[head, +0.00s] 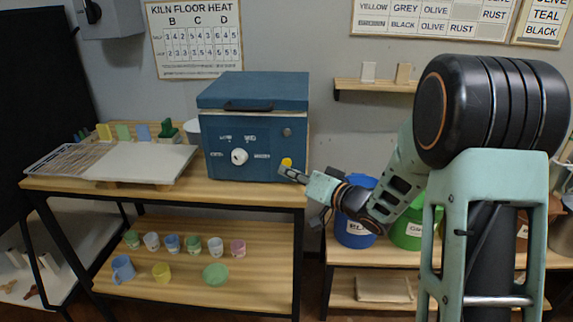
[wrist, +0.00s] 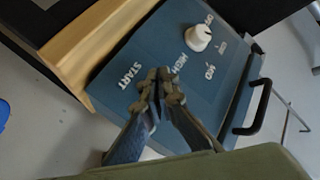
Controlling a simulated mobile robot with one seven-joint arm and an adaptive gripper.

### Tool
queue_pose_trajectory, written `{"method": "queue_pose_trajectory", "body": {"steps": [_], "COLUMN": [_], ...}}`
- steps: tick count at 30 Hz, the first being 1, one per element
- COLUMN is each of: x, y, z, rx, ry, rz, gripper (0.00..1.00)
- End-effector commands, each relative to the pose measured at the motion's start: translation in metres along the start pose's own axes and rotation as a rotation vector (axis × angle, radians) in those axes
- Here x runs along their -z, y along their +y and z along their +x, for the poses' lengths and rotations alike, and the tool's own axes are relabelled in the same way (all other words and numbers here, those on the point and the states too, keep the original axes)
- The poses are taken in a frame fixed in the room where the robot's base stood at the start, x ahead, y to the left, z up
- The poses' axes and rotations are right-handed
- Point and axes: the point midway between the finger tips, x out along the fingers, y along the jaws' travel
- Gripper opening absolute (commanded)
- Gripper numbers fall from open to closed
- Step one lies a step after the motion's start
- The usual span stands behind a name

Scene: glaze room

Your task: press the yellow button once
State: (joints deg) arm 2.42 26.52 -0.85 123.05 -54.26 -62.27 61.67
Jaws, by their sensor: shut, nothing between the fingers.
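The yellow button (head: 286,162) is on the lower right of the front of a blue kiln (head: 225,135) in the head view. My gripper (head: 283,170) is shut and empty, with its tip right at the button's lower edge in that view; I cannot tell whether it touches. In the wrist view the closed fingertips (wrist: 159,82) are over the kiln panel beside the START label (wrist: 130,76). The button does not show there and seems hidden by the fingers.
The kiln has a white knob (head: 239,157) and a lid handle (head: 248,106). It stands on a wooden table (head: 225,190) beside a pale board (head: 140,163). Cups are on the shelf (head: 190,262) below. Blue (head: 353,232) and green (head: 407,236) buckets stand right, under my arm.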

Motion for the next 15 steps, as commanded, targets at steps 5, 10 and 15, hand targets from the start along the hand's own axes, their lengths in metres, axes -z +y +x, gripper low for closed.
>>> {"method": "queue_pose_trajectory", "body": {"steps": [5, 10, 15], "x": [0.0, 0.0004, 0.0032], "y": [0.0, 0.0002, 0.0023], "z": [0.0, 0.0004, 0.0038], "rx": [0.0, 0.0, 0.0], "ry": [0.0, 0.0, 0.0], "rz": [0.0, 0.0, 0.0], "gripper": [0.0, 0.0, 0.0]}}
